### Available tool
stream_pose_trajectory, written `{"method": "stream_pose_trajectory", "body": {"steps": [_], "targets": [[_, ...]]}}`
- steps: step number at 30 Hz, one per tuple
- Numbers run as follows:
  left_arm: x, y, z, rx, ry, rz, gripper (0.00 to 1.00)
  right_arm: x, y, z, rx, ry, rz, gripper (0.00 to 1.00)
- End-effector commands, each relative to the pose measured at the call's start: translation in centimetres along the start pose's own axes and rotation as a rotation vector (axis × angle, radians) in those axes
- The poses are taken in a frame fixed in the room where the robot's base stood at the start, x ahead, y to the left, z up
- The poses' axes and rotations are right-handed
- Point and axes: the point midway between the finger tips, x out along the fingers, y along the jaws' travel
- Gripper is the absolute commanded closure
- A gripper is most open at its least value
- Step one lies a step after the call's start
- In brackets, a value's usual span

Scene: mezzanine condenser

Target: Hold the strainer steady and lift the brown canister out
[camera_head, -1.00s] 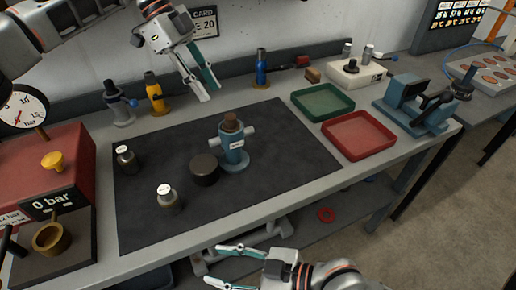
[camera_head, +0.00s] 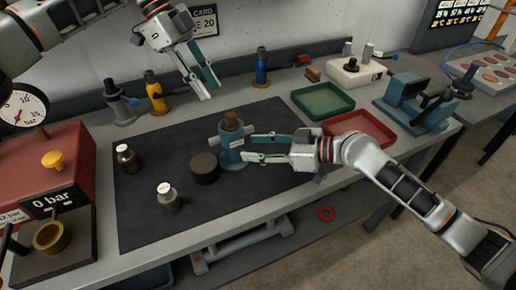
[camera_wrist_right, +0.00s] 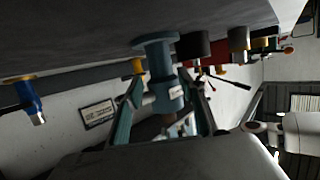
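The blue-grey strainer (camera_head: 230,158) stands upright on the dark mat, with a stub on each side and a white label. The brown canister (camera_head: 231,121) sits in its top, with only its upper end showing. My right gripper (camera_head: 246,146) is open at the strainer's right side. In the right wrist view the strainer (camera_wrist_right: 158,62) lies between the open fingers (camera_wrist_right: 162,82); I cannot tell whether they touch it. The canister's end is dim there. My left gripper (camera_head: 209,90) is open and empty, above the back of the mat.
A dark round cap (camera_head: 205,169) stands close left of the strainer. Two small bottles (camera_head: 167,196) (camera_head: 126,157) stand further left. A green tray (camera_head: 323,101) and a red tray (camera_head: 362,130) lie to the right. The dark mat's (camera_head: 190,225) front part is clear.

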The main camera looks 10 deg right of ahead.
Motion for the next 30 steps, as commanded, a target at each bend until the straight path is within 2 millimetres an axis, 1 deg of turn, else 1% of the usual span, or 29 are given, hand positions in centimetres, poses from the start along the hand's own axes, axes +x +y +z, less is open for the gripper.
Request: {"method": "stream_pose_trajectory", "body": {"steps": [9,15,20,27,29,30], "targets": [[0.0,0.0,0.0,0.000,0.000,0.000,0.72,4.5,-0.1,-0.1,0.002,0.002,-0.002,0.60],[0.0,0.0,0.0,0.000,0.000,0.000,0.72,6.6,-0.1,0.0,0.001,0.001,-0.001,0.60],[0.0,0.0,0.0,0.000,0.000,0.000,0.72,7.3,-0.1,0.1,0.001,0.000,-0.001,0.60],[0.0,0.0,0.0,0.000,0.000,0.000,0.72,7.3,-0.1,0.1,0.001,-0.001,-0.001,0.60],[0.0,0.0,0.0,0.000,0.000,0.000,0.72,7.3,-0.1,0.1,0.001,-0.001,-0.001,0.76],[0.0,0.0,0.0,0.000,0.000,0.000,0.72,7.3,-0.1,0.1,0.001,-0.001,-0.001,0.86]]}}
